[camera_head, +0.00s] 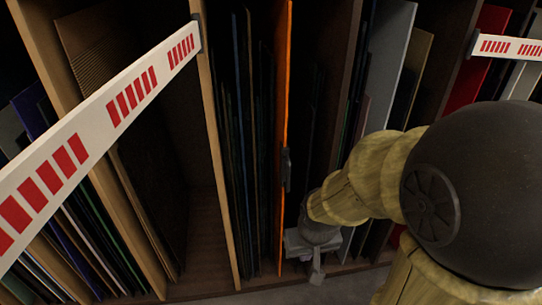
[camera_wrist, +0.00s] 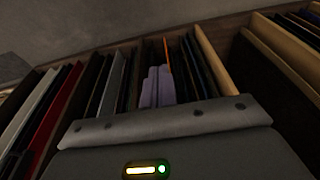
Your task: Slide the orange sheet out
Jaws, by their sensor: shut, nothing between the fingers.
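The orange sheet (camera_head: 283,90) stands upright, edge-on, in a slot of the wooden rack in the head view. A small dark grey piece (camera_head: 287,168) sits at its front edge about halfway up. In the wrist view only a short orange strip of the sheet (camera_wrist: 167,52) shows, just beyond my fingers. My gripper (camera_head: 316,272) is low in the head view, close to the right of the sheet's lower end. In the wrist view its two fingers (camera_wrist: 158,88) are together with nothing between them. Whether they touch the sheet I cannot tell.
Dark sheets (camera_head: 250,130) stand left of the orange one in the same slot. Wooden dividers (camera_head: 215,150) bound the slots. A red-and-white barrier (camera_head: 95,125) crosses the left, and another (camera_head: 510,47) the upper right. A grey sheet (camera_head: 388,65) and a red sheet (camera_head: 475,65) stand right.

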